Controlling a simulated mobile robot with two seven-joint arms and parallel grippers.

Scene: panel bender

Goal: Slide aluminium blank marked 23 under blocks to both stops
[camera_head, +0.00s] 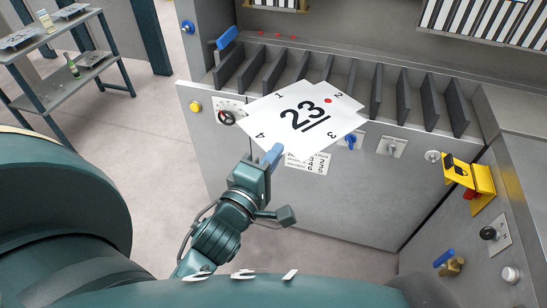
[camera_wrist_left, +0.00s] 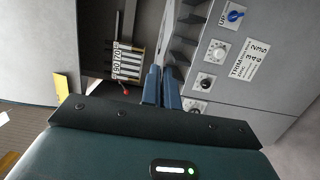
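The aluminium blank marked 23 (camera_head: 303,114) is a pale sheet with numbered corners and a red dot near corner 2. It is held in front of the panel bender, and in the head view its far part overlaps the row of dark upright blocks (camera_head: 402,97). I cannot tell whether it touches them. My left gripper (camera_head: 273,156) is shut on the blank's near edge, between corners 4 and 3. The stops cannot be made out. My right gripper is out of view.
A yellow bracket (camera_head: 480,184) juts out at right. A shelf rack (camera_head: 62,72) stands at far left. The floor between is clear.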

